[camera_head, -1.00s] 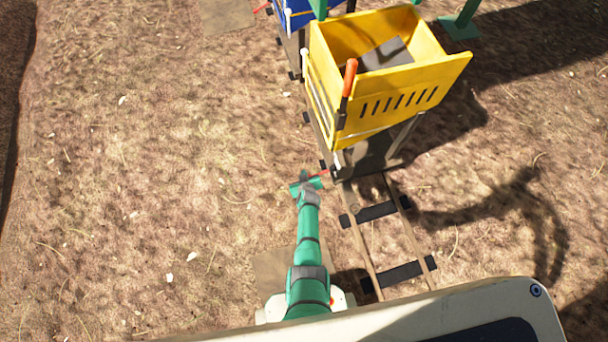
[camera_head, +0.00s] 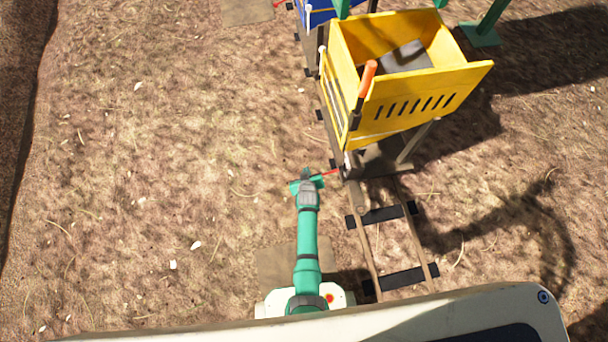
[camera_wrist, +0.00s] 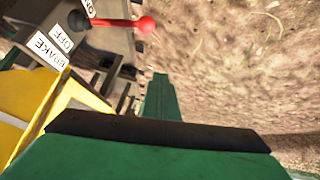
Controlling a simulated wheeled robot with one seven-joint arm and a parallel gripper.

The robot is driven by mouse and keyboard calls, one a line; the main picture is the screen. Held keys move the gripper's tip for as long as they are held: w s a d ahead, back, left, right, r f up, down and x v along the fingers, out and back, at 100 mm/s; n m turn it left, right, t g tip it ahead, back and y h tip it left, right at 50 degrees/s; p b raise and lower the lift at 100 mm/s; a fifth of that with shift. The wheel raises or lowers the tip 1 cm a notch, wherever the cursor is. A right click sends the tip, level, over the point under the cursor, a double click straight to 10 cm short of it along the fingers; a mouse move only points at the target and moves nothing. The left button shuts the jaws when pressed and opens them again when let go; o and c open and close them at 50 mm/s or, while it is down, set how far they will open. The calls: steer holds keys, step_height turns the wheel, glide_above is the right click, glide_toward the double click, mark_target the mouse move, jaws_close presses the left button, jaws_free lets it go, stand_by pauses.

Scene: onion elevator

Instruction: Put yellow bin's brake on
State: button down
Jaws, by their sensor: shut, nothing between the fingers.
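The yellow bin (camera_head: 425,105) stands on a cart on rails in the head view, with an orange-topped handle (camera_head: 366,80) at its near left corner. Its brake lever (camera_head: 328,172) sticks out low on the left side. In the wrist view the brake lever (camera_wrist: 115,22) is a red rod with a round red knob, near white labels reading BRAKE (camera_wrist: 47,50), OFF (camera_wrist: 62,37) and a partly cut-off ON. Which label the lever is set to I cannot tell. My gripper (camera_head: 307,183) is shut and empty, close to the knob; the wrist view shows a gap between them.
Rails (camera_head: 365,240) with dark sleepers run toward me right of my arm. A blue bin (camera_head: 318,12) stands behind the yellow one. Green posts (camera_head: 485,28) stand at the back right. The dry ground to the left is open.

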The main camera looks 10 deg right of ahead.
steer(key=shift+a+v, duration=0.25)
steer(key=shift+v, duration=0.85)
steer(key=shift+a+v, duration=0.25)
steer(key=shift+v, duration=0.85)
steer(key=shift+s+a+f, duration=0.1)
steer(key=s+a+r+t, duration=0.2)
steer(key=s+r, duration=0.5)
steer(key=s, duration=0.3)
steer(key=s+a+r+t, duration=0.1)
steer(key=s+r, duration=0.5)
steer(key=s, duration=0.3)
steer(key=s+r+t, duration=0.1)
steer(key=s+r, duration=0.3)
steer(key=r, duration=0.5)
steer(key=s+a+r+m+t, duration=0.1)
steer(key=s+r, duration=0.3)
steer(key=r, duration=0.5)
steer(key=s+a+r+m+t+y, duration=0.1)
steer(key=s+r, duration=0.3)
steer(key=r, duration=0.5)
steer(key=shift+t, duration=0.3)
